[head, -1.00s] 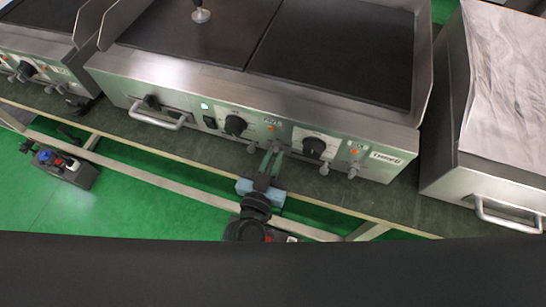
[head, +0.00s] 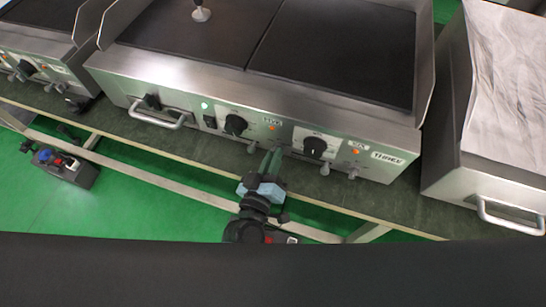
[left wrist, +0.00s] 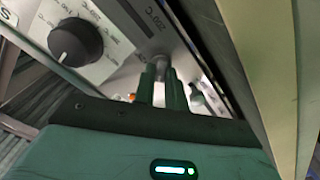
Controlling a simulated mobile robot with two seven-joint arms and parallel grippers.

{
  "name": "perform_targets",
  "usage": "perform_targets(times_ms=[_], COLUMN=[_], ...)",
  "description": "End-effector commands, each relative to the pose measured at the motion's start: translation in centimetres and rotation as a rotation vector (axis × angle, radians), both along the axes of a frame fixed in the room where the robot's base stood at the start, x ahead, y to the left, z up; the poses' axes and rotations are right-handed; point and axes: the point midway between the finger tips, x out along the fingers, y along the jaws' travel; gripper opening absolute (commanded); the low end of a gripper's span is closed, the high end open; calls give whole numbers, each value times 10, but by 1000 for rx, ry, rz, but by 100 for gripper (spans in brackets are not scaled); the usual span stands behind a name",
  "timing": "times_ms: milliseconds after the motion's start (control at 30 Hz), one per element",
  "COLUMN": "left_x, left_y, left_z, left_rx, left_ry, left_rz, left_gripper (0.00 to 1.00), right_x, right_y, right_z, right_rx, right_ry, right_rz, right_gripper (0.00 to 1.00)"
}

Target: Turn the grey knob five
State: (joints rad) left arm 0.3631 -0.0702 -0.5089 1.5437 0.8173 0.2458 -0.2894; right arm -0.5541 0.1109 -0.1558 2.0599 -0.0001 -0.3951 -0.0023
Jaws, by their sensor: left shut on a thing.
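The grey knob five (head: 277,149) is a small metal knob low on the griddle's front panel, below the label that appears to read FIVE (head: 271,121). My left gripper (head: 271,157) reaches up to it from below, its fingers shut on it. In the left wrist view, the knob (left wrist: 160,61) shows at the tips of the two green fingers (left wrist: 160,78), partly hidden between them. The turn angle of the knob is hard to tell. My right gripper is not in view.
Other grey knobs (head: 252,146) (head: 325,169) sit close by on the panel (head: 218,100). Black dials (head: 236,124) (head: 315,147) are above. A second grey knob (left wrist: 196,96) is just beside the fingers in the wrist view. The bench edge (head: 340,208) runs below.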

Motion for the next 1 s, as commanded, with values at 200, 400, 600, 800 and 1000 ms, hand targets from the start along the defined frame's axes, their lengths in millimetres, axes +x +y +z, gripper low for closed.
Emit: perform_targets(times_ms=[200, 400, 600, 800, 1000], left_x=[0, 0, 0, 0, 0], left_y=[1, 1, 1, 1, 1], left_z=[-1, -2, -2, -2, -2], left_rx=[-170, -286, -353, -382, -386], left_ry=[56, 94, 116, 126, 128], left_rz=[1, 1, 0, 0, 0], left_gripper=[0, 0, 0, 0, 0], right_x=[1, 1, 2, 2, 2], right_y=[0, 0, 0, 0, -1], right_z=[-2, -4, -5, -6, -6], right_rx=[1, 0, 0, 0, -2], right_ry=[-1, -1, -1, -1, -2], right_rz=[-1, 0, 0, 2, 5], right_gripper=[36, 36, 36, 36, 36])
